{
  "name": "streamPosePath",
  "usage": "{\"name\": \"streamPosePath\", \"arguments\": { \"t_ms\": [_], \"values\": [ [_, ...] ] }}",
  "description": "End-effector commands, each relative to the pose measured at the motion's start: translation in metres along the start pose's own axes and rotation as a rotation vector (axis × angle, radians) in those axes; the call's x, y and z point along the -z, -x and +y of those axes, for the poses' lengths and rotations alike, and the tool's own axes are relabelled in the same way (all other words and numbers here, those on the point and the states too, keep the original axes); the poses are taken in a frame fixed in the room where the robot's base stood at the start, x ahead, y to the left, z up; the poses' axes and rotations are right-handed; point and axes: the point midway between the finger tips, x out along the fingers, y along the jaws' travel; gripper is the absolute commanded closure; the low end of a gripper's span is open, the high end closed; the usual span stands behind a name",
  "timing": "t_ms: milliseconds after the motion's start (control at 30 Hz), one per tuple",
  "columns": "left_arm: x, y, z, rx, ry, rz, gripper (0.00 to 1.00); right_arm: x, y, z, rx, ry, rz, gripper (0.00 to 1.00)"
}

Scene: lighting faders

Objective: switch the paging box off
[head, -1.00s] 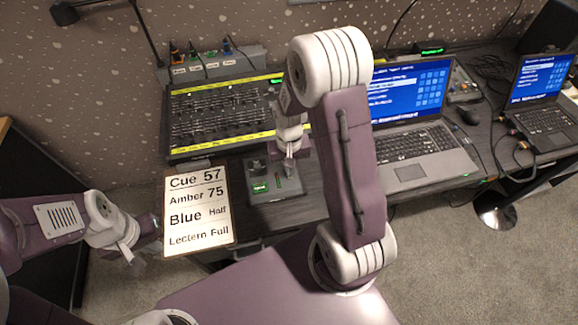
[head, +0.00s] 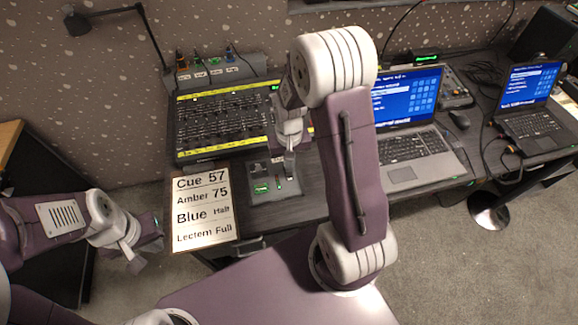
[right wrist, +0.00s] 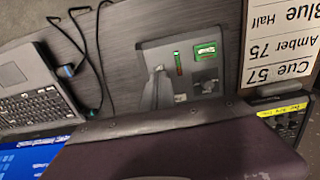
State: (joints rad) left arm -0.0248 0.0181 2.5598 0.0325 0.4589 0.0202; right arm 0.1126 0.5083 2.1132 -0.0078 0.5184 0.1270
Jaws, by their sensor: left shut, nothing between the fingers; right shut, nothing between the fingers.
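The small grey box that I take for the paging box (head: 258,197) lies on the desk, right of the cue card. It has a green lit display, a narrow green light and dark controls; it also shows in the right wrist view (right wrist: 211,102). Its lettering is too small to read. My right gripper (head: 289,176) is shut and empty, pointing down over the box's right part. Its grey fingers (right wrist: 155,88) overlap the box's left part in the right wrist view; I cannot tell whether they touch. My left gripper (head: 138,256) is shut and empty, left of the desk.
The cue card (head: 206,207) lies left of the box. A fader desk (head: 222,120) stands behind it. A laptop (head: 415,147) is to the right, with a second laptop (head: 535,120) further right. Cables run across the desk. A lamp (head: 100,18) stands at the back left.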

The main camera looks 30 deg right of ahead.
Motion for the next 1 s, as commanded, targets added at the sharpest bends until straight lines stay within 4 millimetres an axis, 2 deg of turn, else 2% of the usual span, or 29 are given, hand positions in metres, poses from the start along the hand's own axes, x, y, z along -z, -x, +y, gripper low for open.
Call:
{"name": "streamPosePath", "arguments": {
  "t_ms": [33,200,333,867,900,1000],
  "values": [
    [0.000,0.000,0.000,0.000,0.000,-0.001,1.00,-0.003,0.012,0.000,0.001,0.000,0.004,1.00],
    [0.000,0.004,0.000,0.000,0.000,-0.001,1.00,-0.013,0.047,0.000,0.000,0.000,0.001,1.00],
    [0.001,0.005,0.000,0.000,0.000,-0.001,1.00,-0.018,0.063,0.000,0.000,0.000,-0.001,1.00],
    [0.000,0.006,0.000,0.000,0.000,-0.001,1.00,-0.027,0.076,0.001,-0.005,0.008,-0.046,1.00],
    [0.000,0.001,0.000,0.000,0.000,-0.001,1.00,-0.021,0.081,0.001,-0.006,0.013,-0.055,1.00],
    [-0.004,-0.035,-0.001,0.000,0.000,-0.001,1.00,0.001,0.077,0.001,-0.002,0.013,-0.041,1.00]
  ]
}}
